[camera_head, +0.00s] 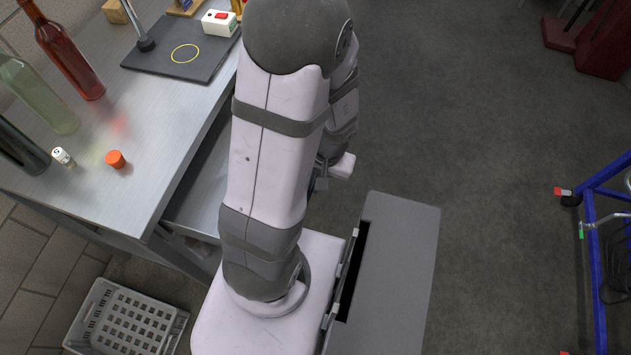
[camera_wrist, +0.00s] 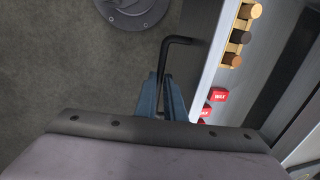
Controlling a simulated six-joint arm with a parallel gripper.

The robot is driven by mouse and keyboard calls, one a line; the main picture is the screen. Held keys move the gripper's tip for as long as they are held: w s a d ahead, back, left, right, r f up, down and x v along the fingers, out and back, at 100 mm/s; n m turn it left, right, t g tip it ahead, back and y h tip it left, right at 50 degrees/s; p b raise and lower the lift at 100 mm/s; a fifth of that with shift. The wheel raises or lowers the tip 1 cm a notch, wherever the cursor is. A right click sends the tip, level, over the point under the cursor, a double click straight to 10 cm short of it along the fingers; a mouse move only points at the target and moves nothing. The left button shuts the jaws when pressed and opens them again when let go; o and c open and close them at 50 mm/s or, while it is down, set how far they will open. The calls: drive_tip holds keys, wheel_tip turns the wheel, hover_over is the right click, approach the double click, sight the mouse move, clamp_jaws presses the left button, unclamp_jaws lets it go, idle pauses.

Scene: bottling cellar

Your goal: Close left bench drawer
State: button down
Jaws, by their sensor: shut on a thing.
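The left bench drawer (camera_head: 203,185) is pulled out from the metal bench in the head view; my arm hides its front. In the wrist view its pale front wall (camera_wrist: 216,68) runs down the right of the middle. A black bar handle (camera_wrist: 181,40) stands out from the front. My gripper (camera_wrist: 161,88) is shut on this handle, with its two blue-grey fingers at either side of the bar. In the head view my gripper is mostly hidden behind my arm.
In the drawer lie a wooden holder with stoppers (camera_wrist: 240,36) and red WAX blocks (camera_wrist: 219,94). Bottles (camera_head: 72,52), an orange cap (camera_head: 116,159) and a dark stand base (camera_head: 183,50) are on the bench. A grey crate (camera_head: 127,318) is on the floor; a blue rack (camera_head: 597,270) stands far right.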

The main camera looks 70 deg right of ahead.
drive_tip(key=w+p, duration=0.5)
drive_tip(key=w, duration=2.1)
drive_tip(key=shift+w+r, duration=0.1)
drive_tip(key=c, duration=1.8)
unclamp_jaws()
drive_tip(key=shift+w, duration=0.15)
drive_tip(key=shift+c, duration=0.2)
wheel_tip(320, 180, up, 7)
drive_tip(key=s+p, duration=0.1)
drive_tip(key=shift+s, duration=0.25)
